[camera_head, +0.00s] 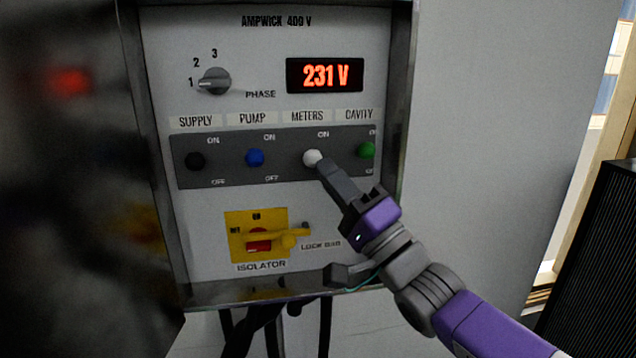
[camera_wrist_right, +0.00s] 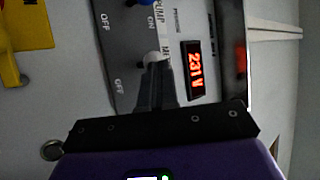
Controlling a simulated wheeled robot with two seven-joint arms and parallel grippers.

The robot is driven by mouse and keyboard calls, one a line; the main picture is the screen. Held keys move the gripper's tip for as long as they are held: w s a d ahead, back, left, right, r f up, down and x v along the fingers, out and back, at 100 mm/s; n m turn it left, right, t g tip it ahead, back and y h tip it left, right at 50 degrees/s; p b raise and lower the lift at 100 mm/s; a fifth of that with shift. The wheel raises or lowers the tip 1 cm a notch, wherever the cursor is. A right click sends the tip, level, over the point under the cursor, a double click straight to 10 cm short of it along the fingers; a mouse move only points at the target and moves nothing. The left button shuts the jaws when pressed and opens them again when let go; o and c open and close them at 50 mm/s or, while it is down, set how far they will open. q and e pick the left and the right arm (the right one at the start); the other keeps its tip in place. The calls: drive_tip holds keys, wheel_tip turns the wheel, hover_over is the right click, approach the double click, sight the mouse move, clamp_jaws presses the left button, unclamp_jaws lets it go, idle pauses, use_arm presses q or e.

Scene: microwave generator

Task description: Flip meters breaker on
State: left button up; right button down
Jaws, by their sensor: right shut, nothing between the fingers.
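The meters breaker (camera_head: 312,158) is a white knob under the METERS label, third in the row of the grey breaker strip (camera_head: 225,160). My right gripper (camera_head: 322,165) is shut and empty, and its fingertips are at the white knob, touching or very close to it. In the right wrist view the fingers (camera_wrist_right: 155,70) point at the white knob (camera_wrist_right: 151,57), partly covering it. The black supply knob (camera_head: 195,161), blue pump knob (camera_head: 255,157) and green cavity knob (camera_head: 366,150) stand in the same row. The METERS OFF mark is hidden behind my gripper. My left gripper is not in view.
The panel has a phase dial (camera_head: 214,82) pointing at 1 and a display (camera_head: 324,75) reading 231 V. A yellow isolator (camera_head: 262,236) with a lock bar sits below the strip. Dark cables (camera_head: 270,330) hang underneath. A blurred dark object fills the left.

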drive_tip(key=shift+w+d, duration=0.1)
idle(0.4)
drive_tip(key=s+r+b+v, duration=0.1)
drive_tip(key=v, duration=1)
drive_tip(key=s+r+b+v, duration=0.1)
drive_tip(key=r+b+v, duration=0.1)
drive_tip(key=v, duration=1)
drive_tip(key=shift+s+d+f, duration=0.2)
drive_tip(key=shift+s+d, duration=0.15)
drive_tip(key=shift+s, duration=0.05)
